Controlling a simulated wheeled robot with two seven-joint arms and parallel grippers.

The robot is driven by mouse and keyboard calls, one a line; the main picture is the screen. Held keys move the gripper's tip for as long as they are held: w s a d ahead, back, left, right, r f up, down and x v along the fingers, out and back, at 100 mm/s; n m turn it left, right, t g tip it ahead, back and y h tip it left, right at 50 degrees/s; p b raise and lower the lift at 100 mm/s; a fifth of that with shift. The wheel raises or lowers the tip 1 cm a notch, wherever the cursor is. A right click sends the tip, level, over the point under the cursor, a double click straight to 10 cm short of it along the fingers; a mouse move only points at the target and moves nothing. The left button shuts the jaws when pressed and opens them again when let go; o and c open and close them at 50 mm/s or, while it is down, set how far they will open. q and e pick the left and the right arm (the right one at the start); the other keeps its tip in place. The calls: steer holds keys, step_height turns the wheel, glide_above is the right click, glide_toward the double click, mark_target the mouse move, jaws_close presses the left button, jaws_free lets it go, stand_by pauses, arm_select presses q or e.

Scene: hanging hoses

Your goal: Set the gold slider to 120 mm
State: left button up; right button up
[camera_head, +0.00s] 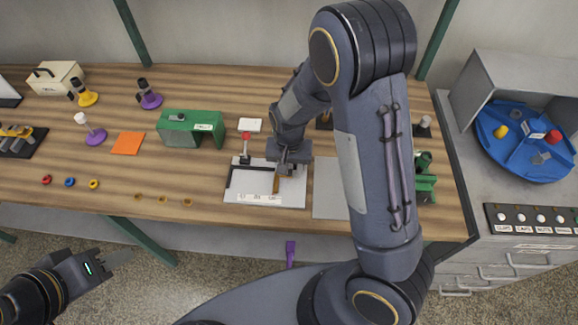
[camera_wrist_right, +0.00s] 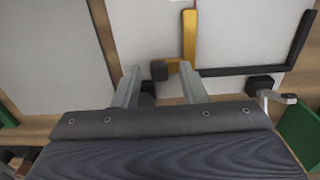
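The gold slider (camera_head: 276,184) is a narrow upright bar on a white board (camera_head: 238,192) with a black L-shaped rail (camera_head: 232,178). A pale scale strip (camera_head: 260,198) lies along the board's front edge; its marks are too small to read. In the right wrist view the gold slider (camera_wrist_right: 189,36) has a short arm toward a dark block (camera_wrist_right: 158,70). My right gripper (camera_head: 288,170) is low over the board's back right part. In the wrist view its fingers (camera_wrist_right: 158,86) are apart, with the dark block between or just beyond their tips. My left gripper (camera_head: 118,258) is off the table's front left.
A red-topped lever (camera_head: 245,148) stands behind the board's left. A green bridge-shaped block (camera_head: 192,128) is further left. A grey plate (camera_head: 329,188) lies to the right, partly behind my right arm. A blue turntable (camera_head: 520,140) and button panel (camera_head: 535,219) are at far right.

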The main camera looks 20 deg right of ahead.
mark_target(290, 171)
step_height(290, 171, up, 7)
steer(key=shift+f, duration=0.1)
steer(key=shift+r, duration=0.5)
steer(key=shift+s+r, duration=0.1)
steer(key=shift+r, duration=0.05)
steer(key=s+d+r+n+t+y, duration=0.1)
steer(key=s+r+t+y, duration=0.1)
steer(key=s+r, duration=0.4)
steer(key=s+d+r+n+t+y, duration=0.1)
steer(key=s+r, duration=0.5)
steer(key=s, duration=0.7)
steer(key=d+n+t, duration=0.1)
steer(key=t, duration=0.1)
steer(key=shift+n+t+y, duration=0.3)
steer(key=shift+y, duration=0.1)
steer(key=shift+o, duration=0.4)
stand_by(1.4)
